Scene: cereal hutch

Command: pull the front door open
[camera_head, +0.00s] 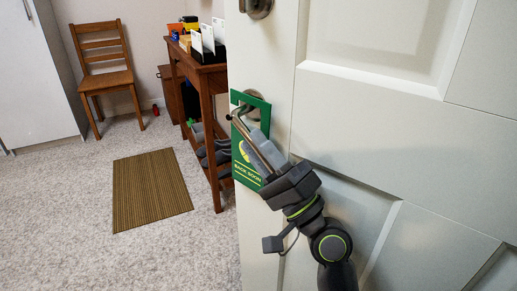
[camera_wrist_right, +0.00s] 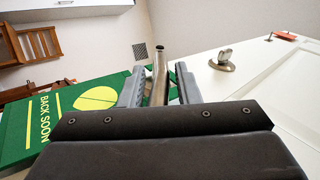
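The white front door (camera_head: 375,130) fills the right side of the head view, and the room shows past its left edge. A metal lever handle (camera_head: 238,118) sticks out near that edge; its bar also shows in the right wrist view (camera_wrist_right: 160,75). A green "BACK SOON" hanger (camera_head: 243,170) hangs at the handle. My right gripper (camera_head: 262,148) is at the lever, its fingers closed in on both sides of the bar; the exact contact is hard to see. My left gripper is not in view.
A metal lock knob (camera_head: 257,7) sits above the handle. Beyond the door's edge are a wooden side table (camera_head: 207,80) with things on it, a chair (camera_head: 105,75), a brown mat (camera_head: 150,190) and a white cabinet (camera_head: 35,80). The carpet at left is mostly clear.

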